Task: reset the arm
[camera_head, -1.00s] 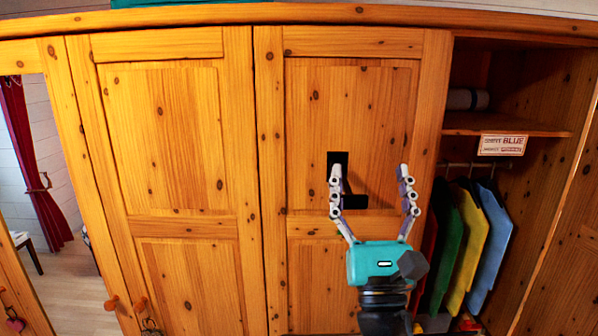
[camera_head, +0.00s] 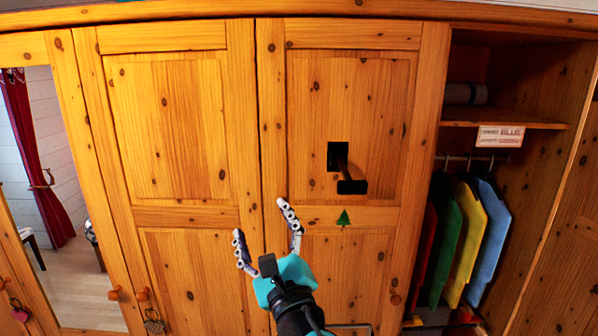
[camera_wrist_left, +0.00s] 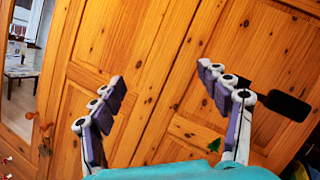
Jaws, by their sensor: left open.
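My left gripper (camera_head: 263,226) is open and empty in front of the wooden wardrobe doors (camera_head: 185,215), low and left of the black hook (camera_head: 350,186). Its teal body and two spread fingers also show in the left wrist view (camera_wrist_left: 160,88), with nothing between them. The black hook is fixed to the middle door, bare, and its dark end also shows in the left wrist view (camera_wrist_left: 288,105). The right gripper is not in view.
On the right an open compartment holds red, green, yellow and blue garments (camera_head: 488,240) on a rail, below a shelf with a grey roll (camera_head: 464,94) and a label sign (camera_head: 501,136). Wooden knobs (camera_head: 143,295) stick out at lower left.

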